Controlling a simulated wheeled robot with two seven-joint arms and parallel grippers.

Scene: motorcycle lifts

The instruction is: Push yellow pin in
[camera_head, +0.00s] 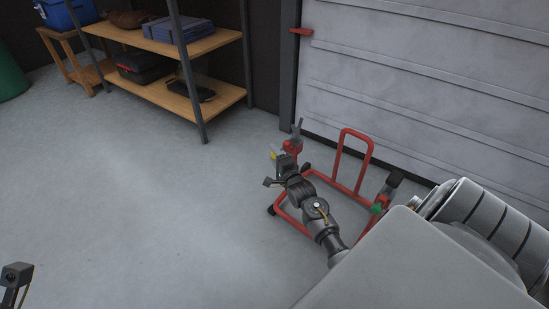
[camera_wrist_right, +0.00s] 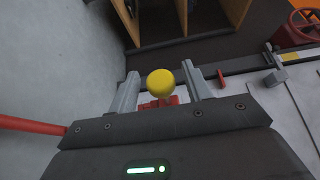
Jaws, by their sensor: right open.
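The yellow pin (camera_wrist_right: 161,82) shows its round, knob-like head between the two fingers of my right gripper (camera_wrist_right: 160,72) in the right wrist view. The fingers are apart, with a visible gap on each side of the pin. A red part (camera_wrist_right: 158,102) shows just behind the pin. How deep the pin sits cannot be told. Part of my left arm's end (camera_head: 16,275) shows at the lower left; its jaws cannot be made out.
A wooden shelf (camera_head: 170,87) with cases stands at the back left. A grey panelled door (camera_head: 430,75) with a dark post rises behind the red stand. The concrete floor (camera_head: 120,190) on the left is clear.

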